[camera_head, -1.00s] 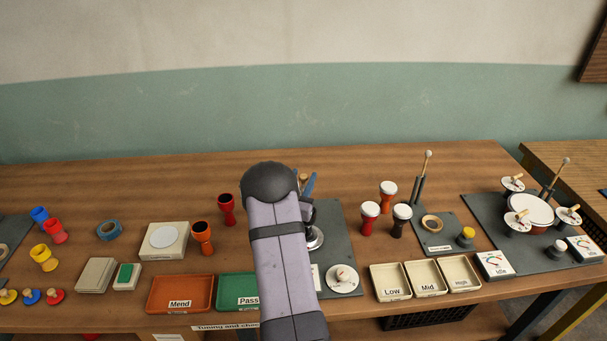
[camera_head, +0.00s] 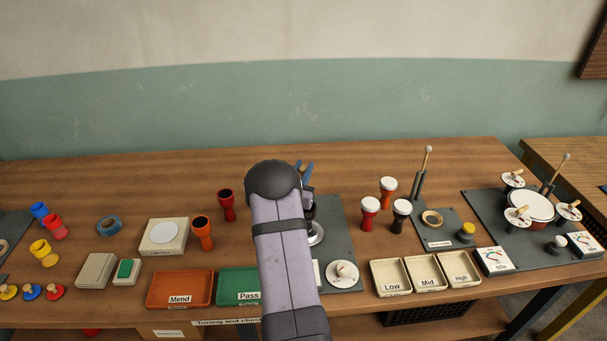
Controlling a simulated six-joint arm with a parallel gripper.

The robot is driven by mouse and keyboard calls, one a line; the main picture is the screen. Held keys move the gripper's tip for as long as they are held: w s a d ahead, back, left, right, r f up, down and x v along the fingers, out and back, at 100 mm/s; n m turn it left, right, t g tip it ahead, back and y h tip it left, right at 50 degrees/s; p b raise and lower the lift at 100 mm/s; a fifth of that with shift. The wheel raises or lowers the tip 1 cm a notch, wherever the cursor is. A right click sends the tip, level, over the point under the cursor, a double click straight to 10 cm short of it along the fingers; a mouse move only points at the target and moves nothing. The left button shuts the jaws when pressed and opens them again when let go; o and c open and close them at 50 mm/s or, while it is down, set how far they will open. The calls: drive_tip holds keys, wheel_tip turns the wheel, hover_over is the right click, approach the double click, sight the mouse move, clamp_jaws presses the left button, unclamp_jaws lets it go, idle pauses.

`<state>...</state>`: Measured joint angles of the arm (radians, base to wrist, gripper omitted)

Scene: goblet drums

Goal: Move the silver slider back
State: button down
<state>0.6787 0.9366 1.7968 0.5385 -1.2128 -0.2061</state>
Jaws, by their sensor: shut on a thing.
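My gripper (camera_head: 306,173) shows only in part as blue finger pieces above the dark grey board, just past the head of my arm. It is shut and over the back part of the board. The silver slider cannot be made out; my arm and gripper cover that part of the board. The dark grey board (camera_head: 338,225) shows to the right of my arm. A round silver part (camera_head: 315,236) sits low beside my arm, partly hidden. A white dial with a knob (camera_head: 341,273) is at the board's front.
Three white-topped drums (camera_head: 388,192) stand to the right. The orange Mend tray (camera_head: 180,288), green Pass tray (camera_head: 238,286) and cream trays (camera_head: 391,279) line the front edge. The wood behind is clear.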

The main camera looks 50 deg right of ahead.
drive_tip(key=shift+w+d+f+b, duration=0.2)
drive_tip(key=shift+w+d+b, duration=0.4)
drive_tip(key=shift+w+d, duration=0.4)
drive_tip(key=shift+w+d+r, duration=0.1)
drive_tip(key=shift+w+d, duration=0.05)
drive_tip(key=shift+r, duration=0.25)
drive_tip(key=c, duration=1.9)
unclamp_jaws()
drive_tip(key=o, duration=0.3)
drive_tip(key=shift+w+d+f, duration=0.1)
drive_tip(key=shift+d+f, duration=0.05)
drive_tip(key=shift+a, duration=0.2)
drive_tip(key=shift+b+v, duration=1.15)
drive_tip(key=shift+v, duration=2.4)
